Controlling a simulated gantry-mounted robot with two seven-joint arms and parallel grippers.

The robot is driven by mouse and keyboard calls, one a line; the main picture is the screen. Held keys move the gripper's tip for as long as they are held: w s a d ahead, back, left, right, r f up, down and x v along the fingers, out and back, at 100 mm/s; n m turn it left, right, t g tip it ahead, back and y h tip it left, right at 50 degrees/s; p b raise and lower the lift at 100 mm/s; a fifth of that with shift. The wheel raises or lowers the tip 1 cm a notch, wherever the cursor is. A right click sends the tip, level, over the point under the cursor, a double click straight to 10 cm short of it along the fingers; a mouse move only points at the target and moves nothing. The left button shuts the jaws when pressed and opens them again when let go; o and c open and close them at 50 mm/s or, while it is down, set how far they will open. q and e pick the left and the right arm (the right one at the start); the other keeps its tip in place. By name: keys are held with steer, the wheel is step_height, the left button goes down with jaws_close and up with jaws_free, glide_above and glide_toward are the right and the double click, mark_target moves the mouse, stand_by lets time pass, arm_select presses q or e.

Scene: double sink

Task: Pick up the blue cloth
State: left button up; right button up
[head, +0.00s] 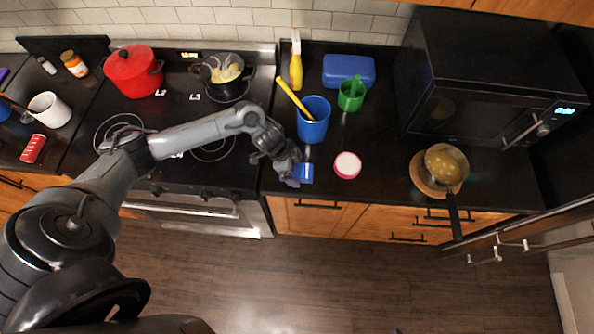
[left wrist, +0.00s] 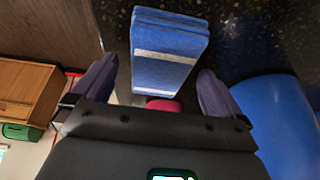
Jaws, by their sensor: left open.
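The blue cloth (head: 306,173) lies on the dark counter near its front edge, partly covered by my left gripper (head: 291,178) in the head view. In the left wrist view the blue cloth (left wrist: 170,45) looks like a folded, layered stack with pale stripes. My left gripper (left wrist: 158,78) is open, with one finger on each side of the cloth's near end in that view. I cannot tell whether the fingers touch the cloth. My right gripper is not in view.
A blue cup (head: 313,120) with a yellow-handled utensil stands just behind the cloth. A pink-rimmed round dish (head: 347,165) lies to its right. The stove (head: 190,125) is to the left. A green cup (head: 351,95) and a blue box (head: 348,71) stand farther back.

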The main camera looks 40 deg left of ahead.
arm_select(q)
steer(key=shift+f, duration=0.2)
stand_by(0.3)
steer(key=shift+c, duration=0.2)
steer(key=c, duration=1.1)
step_height(320, 180, up, 10)
steer(key=shift+r, duration=0.25)
steer(key=o, duration=0.4)
steer(key=c, duration=0.3)
